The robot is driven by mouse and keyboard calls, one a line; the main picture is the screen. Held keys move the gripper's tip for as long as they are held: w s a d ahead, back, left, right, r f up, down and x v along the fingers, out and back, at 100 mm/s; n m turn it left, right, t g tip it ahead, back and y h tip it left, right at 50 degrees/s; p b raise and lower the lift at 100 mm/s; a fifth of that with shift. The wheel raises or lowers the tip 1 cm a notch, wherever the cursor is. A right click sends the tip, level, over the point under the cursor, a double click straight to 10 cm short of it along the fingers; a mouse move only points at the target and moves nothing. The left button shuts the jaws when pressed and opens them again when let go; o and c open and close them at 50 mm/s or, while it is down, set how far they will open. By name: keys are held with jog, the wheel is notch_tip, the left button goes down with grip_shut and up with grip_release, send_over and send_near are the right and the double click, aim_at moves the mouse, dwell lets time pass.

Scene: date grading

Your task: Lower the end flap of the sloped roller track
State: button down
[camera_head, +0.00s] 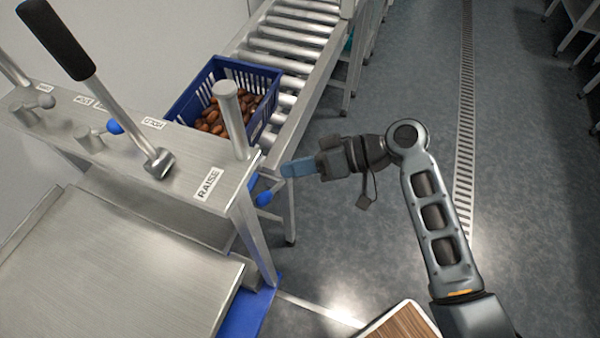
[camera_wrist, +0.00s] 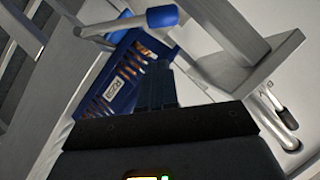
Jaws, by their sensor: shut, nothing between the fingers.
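The sloped roller track (camera_head: 296,30) runs from the top of the head view down to a blue crate (camera_head: 187,103) of brown dates at its near end. I cannot make out the end flap; the crate and bench hide that end. A lever with a blue knob (camera_head: 264,199) sticks out below the bench's right edge. A blue-ended metal lever (camera_wrist: 162,16) also shows in the wrist view, beyond the fingertips. My gripper (camera_head: 286,170) is shut and empty, just right of the bench corner and above the knob. It appears apart from it. Its blue fingers (camera_wrist: 156,72) point towards the labelled crate in the wrist view.
The metal bench panel (camera_head: 185,185) carries a RAISE label, a long black-handled lever (camera_head: 65,45), an upright post (camera_head: 230,115) and another blue-knobbed lever (camera_head: 115,127). A steel plate (camera_head: 120,265) lies in front.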

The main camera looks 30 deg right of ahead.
jog(key=b+v, duration=0.1)
jog(key=v, duration=0.8)
jog(key=shift+s+f, duration=0.1)
jog(key=shift+f, duration=0.1)
